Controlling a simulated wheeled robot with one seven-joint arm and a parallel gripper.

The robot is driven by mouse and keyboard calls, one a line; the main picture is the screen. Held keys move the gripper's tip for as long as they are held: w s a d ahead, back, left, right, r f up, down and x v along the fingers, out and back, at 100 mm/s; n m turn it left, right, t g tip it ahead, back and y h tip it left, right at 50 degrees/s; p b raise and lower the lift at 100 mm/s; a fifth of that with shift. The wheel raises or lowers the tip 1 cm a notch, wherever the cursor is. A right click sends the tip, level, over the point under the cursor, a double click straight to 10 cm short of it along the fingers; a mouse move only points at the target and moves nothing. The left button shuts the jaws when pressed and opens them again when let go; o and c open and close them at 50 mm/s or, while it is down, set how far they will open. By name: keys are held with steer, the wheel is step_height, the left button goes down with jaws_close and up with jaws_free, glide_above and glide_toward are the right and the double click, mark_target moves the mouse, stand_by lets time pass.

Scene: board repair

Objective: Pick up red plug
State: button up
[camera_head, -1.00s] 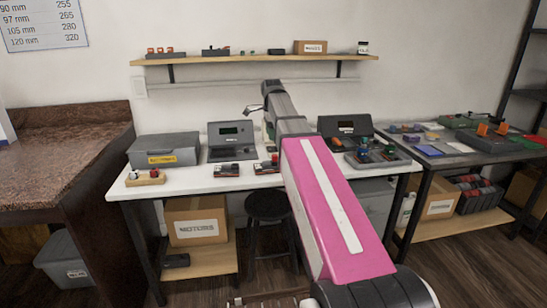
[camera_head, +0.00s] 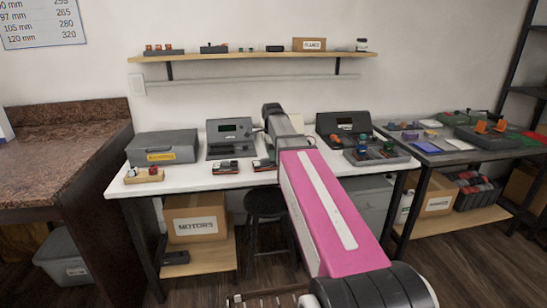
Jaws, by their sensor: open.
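A small red piece (camera_head: 153,171), probably the red plug, sits upright on the right part of a wooden block (camera_head: 146,179) at the white table's front left. A whitish piece stands beside it on the same block. My arm reaches over the middle of the table, well right of the block. My gripper is hidden behind my own forearm and wrist, so its jaws do not show. Two small boards with red and dark parts lie on the table: one left of my arm (camera_head: 225,167), one (camera_head: 264,164) partly covered by it.
The white table (camera_head: 190,178) also holds a grey toolbox (camera_head: 163,147), a grey console (camera_head: 230,139), a dark console (camera_head: 344,127) and a tray of coloured parts (camera_head: 376,152). The shelf (camera_head: 250,55) hangs above. Free table surface lies around the wooden block.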

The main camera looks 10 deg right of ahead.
steer(key=shift+f, duration=0.15)
steer(key=shift+c, duration=0.3)
jaws_close()
step_height(320, 180, up, 4)
steer(key=shift+w+r, duration=0.1)
steer(key=s+a+r, duration=0.4)
steer(key=a+r, duration=0.2)
steer(key=a, duration=0.5)
steer(key=shift+s+r, duration=0.3)
steer(key=shift+r, duration=0.1)
